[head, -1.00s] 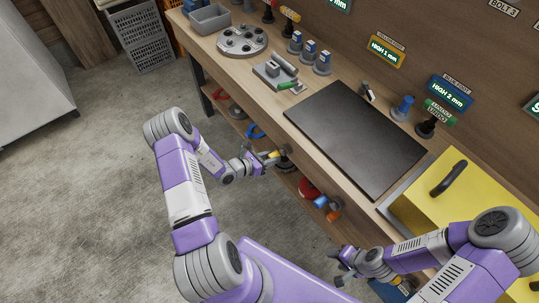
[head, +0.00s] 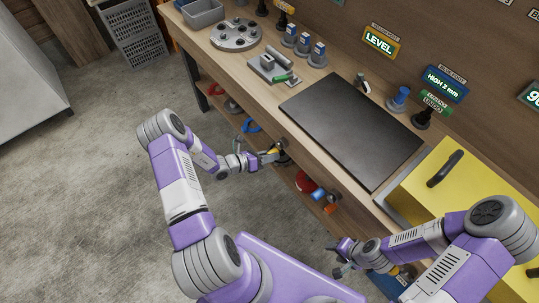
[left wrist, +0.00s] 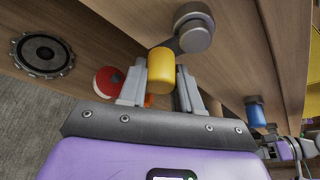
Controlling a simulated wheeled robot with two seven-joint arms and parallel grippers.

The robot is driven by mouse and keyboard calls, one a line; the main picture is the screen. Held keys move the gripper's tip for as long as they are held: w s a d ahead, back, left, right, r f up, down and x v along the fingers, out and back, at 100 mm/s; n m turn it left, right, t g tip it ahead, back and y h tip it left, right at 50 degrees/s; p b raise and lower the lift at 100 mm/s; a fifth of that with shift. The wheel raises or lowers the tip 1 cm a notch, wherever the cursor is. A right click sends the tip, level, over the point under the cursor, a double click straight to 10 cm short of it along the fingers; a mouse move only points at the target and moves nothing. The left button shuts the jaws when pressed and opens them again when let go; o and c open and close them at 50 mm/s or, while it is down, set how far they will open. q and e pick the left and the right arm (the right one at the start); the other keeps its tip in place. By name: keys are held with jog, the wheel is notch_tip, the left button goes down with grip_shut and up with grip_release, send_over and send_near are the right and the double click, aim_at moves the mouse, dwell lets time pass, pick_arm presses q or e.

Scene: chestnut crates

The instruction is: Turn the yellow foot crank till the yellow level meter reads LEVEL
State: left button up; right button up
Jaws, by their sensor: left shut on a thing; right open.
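The yellow level meter (head: 380,41) on the back board reads LEVEL. The yellow foot crank (head: 272,153) is at the bench's front side, mostly covered by my gripper in the head view. In the left wrist view its yellow handle (left wrist: 161,75) stands between my fingers, with a grey arm and hub (left wrist: 195,30) above it. My left gripper (head: 266,157) is shut on this handle. My right gripper (head: 343,257) is open and empty, low in front of the bench near the yellow cabinet.
The blue foot meter (head: 444,83) reads HIGH 2 mm. A blue handle (head: 318,194) and a red part (head: 305,182) sit right of the yellow crank. A dark plate (head: 350,130) lies on the bench. The yellow cabinet (head: 455,195) stands at right. The floor at left is clear.

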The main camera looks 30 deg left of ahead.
pick_arm(q)
jog(key=o, duration=1)
jog(key=shift+o, duration=0.2)
jog(key=p+v, duration=0.1)
jog(key=v, duration=0.6)
jog(key=shift+s+a, duration=0.2)
